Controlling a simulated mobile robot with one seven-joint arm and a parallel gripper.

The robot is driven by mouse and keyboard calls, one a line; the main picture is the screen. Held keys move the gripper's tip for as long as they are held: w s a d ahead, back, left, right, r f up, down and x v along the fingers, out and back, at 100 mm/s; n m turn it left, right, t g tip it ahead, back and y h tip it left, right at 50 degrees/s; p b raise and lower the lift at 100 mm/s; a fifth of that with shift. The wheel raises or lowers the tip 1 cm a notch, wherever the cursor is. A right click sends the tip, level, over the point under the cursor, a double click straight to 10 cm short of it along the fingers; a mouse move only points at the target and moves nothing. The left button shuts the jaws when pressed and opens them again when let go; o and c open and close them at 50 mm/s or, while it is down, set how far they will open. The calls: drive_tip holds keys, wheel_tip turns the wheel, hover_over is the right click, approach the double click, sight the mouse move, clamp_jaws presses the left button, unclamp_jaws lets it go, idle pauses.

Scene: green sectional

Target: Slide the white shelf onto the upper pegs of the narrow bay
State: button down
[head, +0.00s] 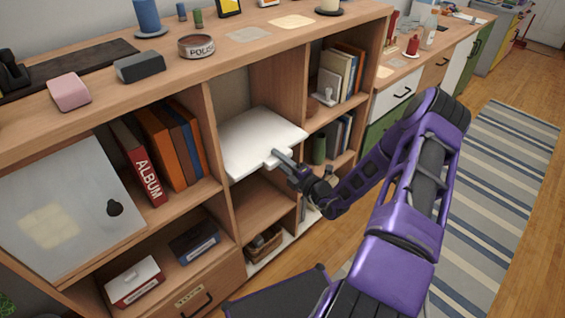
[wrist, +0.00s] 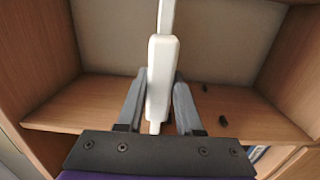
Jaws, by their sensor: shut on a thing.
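The white shelf (head: 258,138) lies roughly flat at the opening of the narrow bay (head: 278,85) in the head view. Its right corner overlaps the bay's right divider in the picture; how far in it sits is hard to tell. My gripper (head: 281,157) is shut on a tab at its front edge. In the wrist view the white shelf (wrist: 162,65) shows edge-on between the fingers of my gripper (wrist: 157,100). Two dark pegs (wrist: 204,87) (wrist: 223,121) stand on a wooden panel to the right of the shelf, apart from it. Other pegs are hidden.
The right bay holds books (head: 342,75) and a green jar (head: 319,149). A wooden board (head: 262,203) lies below the white shelf. A striped rug (head: 500,190) covers the floor at right.

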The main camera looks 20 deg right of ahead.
sight(266, 148)
drive_tip(key=shift+b+x, duration=0.3)
drive_tip(key=shift+x, duration=2.6)
drive_tip(key=shift+a+f+b, duration=0.1)
drive_tip(key=shift+f+b, duration=0.3)
drive_tip(key=shift+f, duration=0.4)
unclamp_jaws()
drive_tip(key=shift+f, duration=0.2)
drive_tip(key=shift+s, duration=0.15)
drive_tip(key=p+v, duration=0.3)
drive_tip(key=v, duration=0.6)
drive_tip(key=shift+s+d, duration=0.3)
drive_tip(key=shift+s, duration=0.05)
drive_tip(key=shift+r, duration=0.15)
